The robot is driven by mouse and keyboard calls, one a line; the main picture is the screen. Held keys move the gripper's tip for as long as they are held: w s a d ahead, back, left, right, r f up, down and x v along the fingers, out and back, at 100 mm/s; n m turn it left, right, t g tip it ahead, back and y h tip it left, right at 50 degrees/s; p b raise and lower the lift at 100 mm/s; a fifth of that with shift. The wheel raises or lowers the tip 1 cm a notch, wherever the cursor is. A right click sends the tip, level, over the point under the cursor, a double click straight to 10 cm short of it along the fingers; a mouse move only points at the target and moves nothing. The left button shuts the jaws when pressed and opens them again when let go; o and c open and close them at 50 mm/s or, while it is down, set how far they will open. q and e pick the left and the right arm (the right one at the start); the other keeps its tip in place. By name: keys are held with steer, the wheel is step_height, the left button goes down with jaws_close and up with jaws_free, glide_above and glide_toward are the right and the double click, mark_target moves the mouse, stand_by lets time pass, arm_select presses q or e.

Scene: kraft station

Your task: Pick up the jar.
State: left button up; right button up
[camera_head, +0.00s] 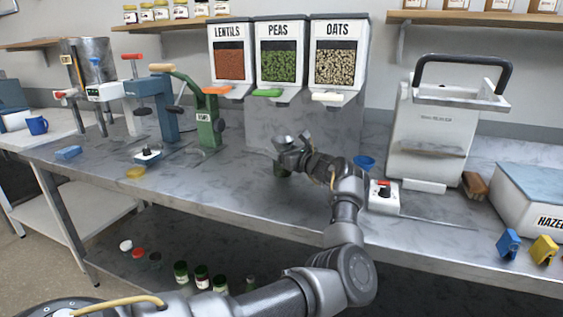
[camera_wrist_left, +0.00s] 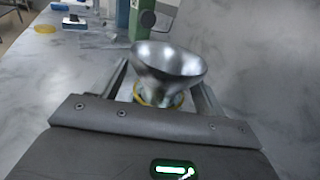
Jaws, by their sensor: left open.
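My left gripper is open, with one finger on each side of the funnel and jar. I cannot tell whether the fingers touch them. My right gripper is not in view.
Dispensers for lentils (camera_head: 230,65), peas (camera_head: 279,66) and oats (camera_head: 335,67) hang above. A green press (camera_head: 205,118) stands left, a white sealing machine (camera_head: 430,130) right, near a small red-knobbed box (camera_head: 383,197). Several jars (camera_head: 201,277) stand on the lower shelf. The front counter is partly clear.

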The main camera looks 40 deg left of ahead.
arm_select(q)
steer(key=shift+w+a, duration=0.2)
steer(key=shift+a, duration=0.65)
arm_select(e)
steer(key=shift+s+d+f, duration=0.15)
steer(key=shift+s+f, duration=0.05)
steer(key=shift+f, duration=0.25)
arm_select(q)
steer(key=c, duration=1.3)
steer(key=shift+r, duration=0.1)
